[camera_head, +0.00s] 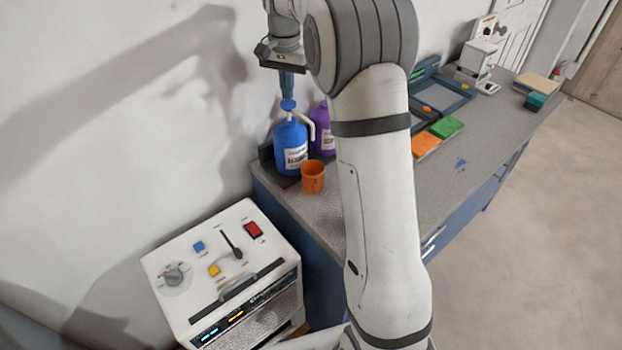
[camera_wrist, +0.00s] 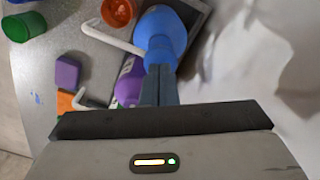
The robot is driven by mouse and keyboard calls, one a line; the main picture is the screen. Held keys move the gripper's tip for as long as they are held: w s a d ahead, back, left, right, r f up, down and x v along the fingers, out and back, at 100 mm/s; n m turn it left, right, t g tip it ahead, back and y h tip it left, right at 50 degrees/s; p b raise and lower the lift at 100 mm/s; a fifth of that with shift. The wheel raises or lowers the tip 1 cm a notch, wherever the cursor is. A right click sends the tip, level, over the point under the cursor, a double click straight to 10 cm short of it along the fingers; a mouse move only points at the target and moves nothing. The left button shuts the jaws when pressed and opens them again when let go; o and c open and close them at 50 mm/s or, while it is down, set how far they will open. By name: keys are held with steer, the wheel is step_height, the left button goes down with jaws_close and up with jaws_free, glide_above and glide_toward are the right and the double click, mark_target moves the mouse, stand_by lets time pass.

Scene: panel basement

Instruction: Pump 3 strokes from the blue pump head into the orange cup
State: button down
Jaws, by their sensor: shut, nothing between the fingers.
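The blue bottle (camera_head: 290,150) stands upright by the wall with its blue pump head (camera_head: 288,105) on top and a white spout (camera_head: 306,123) reaching out to the right. My gripper (camera_head: 287,97) points down, its fingers closed together and empty, with the tips right over the pump head; I cannot tell whether they touch it. The wrist view shows the closed fingers (camera_wrist: 158,85) in front of the blue pump bottle (camera_wrist: 160,35). The orange cup (camera_head: 312,178) stands beside the bottle's front, near the spout; it also shows in the wrist view (camera_wrist: 118,12).
A purple bottle (camera_head: 323,135) stands close on the right of the blue one. Orange (camera_head: 425,145) and green (camera_head: 447,127) blocks lie further along the counter (camera_head: 440,185). A white panel machine (camera_head: 220,262) stands at front left. My arm hides part of the counter.

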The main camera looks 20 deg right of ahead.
mark_target(288, 103)
steer(key=shift+f+b, duration=0.85)
steer(key=shift+f, duration=0.9)
steer(key=shift+r+p, duration=1.8)
steer(key=shift+r, duration=0.2)
steer(key=shift+f, duration=0.15)
steer(key=shift+f+b, duration=1.1)
steer(key=shift+f, duration=0.8)
steer(key=shift+r+p, duration=1.75)
steer(key=shift+r, duration=0.25)
